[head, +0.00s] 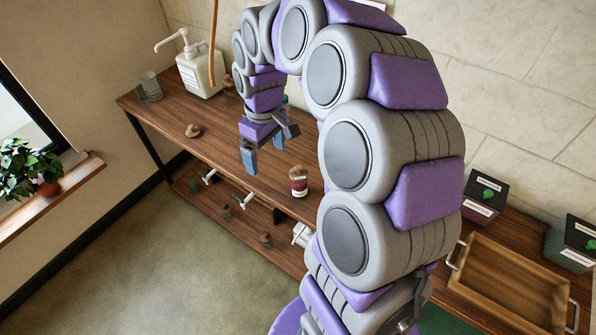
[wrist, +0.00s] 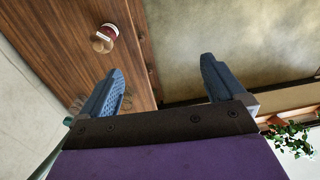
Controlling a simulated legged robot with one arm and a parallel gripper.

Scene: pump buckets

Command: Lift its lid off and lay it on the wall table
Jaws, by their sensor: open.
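The frames do not show which lidded thing the task means. The jar also shows at the upper left of the wrist view (wrist: 110,30). A dark box (head: 482,200) and a green-sided box (head: 570,243) at the right have dark tops with green knobs. My gripper (head: 264,154) is open, pointing down above the table, left of the jar and apart from it. Nothing shows between its blue fingers in the wrist view (wrist: 160,67).
A white pump container (head: 200,72) and a glass mug (head: 150,87) stand at the table's far left. A small brown knobbed piece (head: 193,130) lies near its front edge. A wooden tray (head: 510,285) lies at the right. A plant (head: 30,168) stands on the sill.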

